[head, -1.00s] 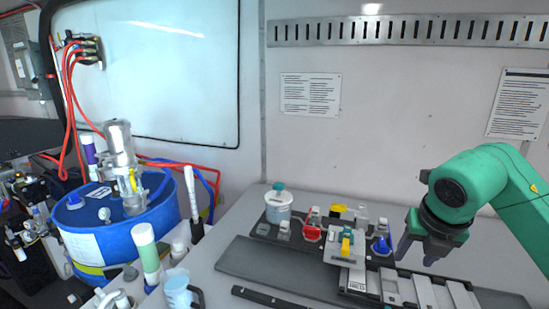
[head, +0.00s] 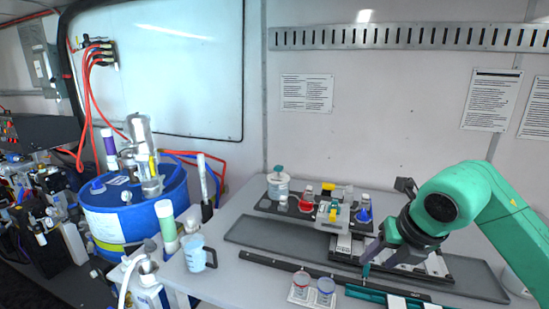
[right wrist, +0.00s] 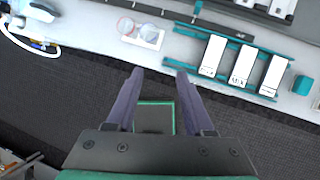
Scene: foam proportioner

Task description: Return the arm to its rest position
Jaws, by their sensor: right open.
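My green right arm comes in from the right of the head view. Its gripper (head: 370,258) is above the front part of the table, beside the black rail and near a teal rack (head: 385,293). In the right wrist view the gripper (right wrist: 158,75) has its two dark purple fingers apart with nothing between them. Below the fingers is dark floor, just off the table's front edge. The teal rack with white labelled blocks (right wrist: 243,65) lies past the fingertips to the right. My left gripper is out of view.
Two small cups (head: 301,282) stand on a white holder near the table's front edge. A grey tray (head: 270,237) and a dark bottle mat lie behind. A jug (head: 195,253) and a blue drum (head: 135,215) stand left. Bare table (head: 230,285) shows left of the cups.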

